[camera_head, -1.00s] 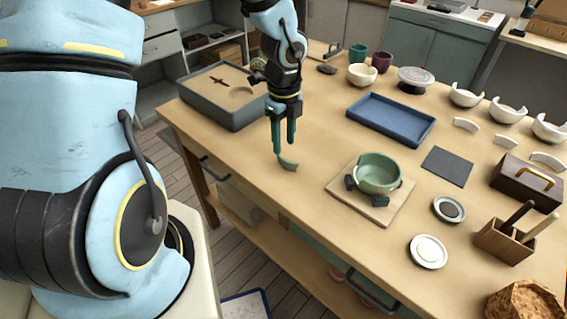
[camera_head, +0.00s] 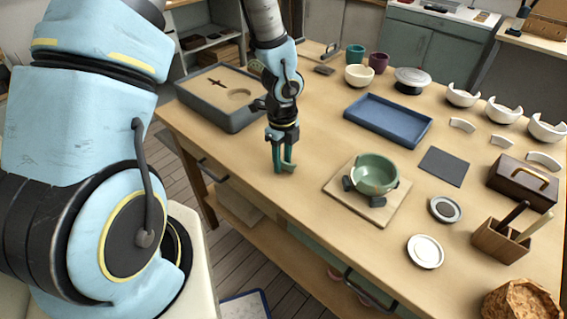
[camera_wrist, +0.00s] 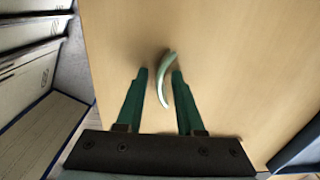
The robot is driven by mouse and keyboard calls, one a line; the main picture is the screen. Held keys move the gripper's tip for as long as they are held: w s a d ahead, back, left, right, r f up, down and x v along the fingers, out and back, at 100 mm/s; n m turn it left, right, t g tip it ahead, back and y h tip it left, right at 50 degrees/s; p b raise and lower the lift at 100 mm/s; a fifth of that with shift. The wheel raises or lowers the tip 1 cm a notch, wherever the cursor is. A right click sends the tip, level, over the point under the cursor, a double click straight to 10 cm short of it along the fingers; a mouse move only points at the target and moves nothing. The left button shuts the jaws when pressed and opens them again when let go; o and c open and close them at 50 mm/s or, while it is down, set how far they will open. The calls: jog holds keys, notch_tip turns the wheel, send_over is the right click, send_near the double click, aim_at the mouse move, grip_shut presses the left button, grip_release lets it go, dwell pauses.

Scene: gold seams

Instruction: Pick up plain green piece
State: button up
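The plain green piece (camera_wrist: 164,80) is a thin, curved, pale green shard on the wooden table, near its front left edge. In the wrist view it lies lengthwise between the two dark green fingers of my gripper (camera_wrist: 160,76), with its far end reaching past the fingertips. A gap shows between the piece and the right finger; the left finger is also apart from it. In the head view my gripper (camera_head: 282,168) is low over the table at the piece, and the fingers hide most of it.
A green bowl (camera_head: 375,172) with a gap in its rim sits in dark supports on a wooden board (camera_head: 388,212) to the right. A grey sand tray (camera_head: 208,112) stands left of my arm. A blue tray (camera_head: 388,120) lies farther back. The table between is clear.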

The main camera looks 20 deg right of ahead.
grip_shut()
dwell(0.3)
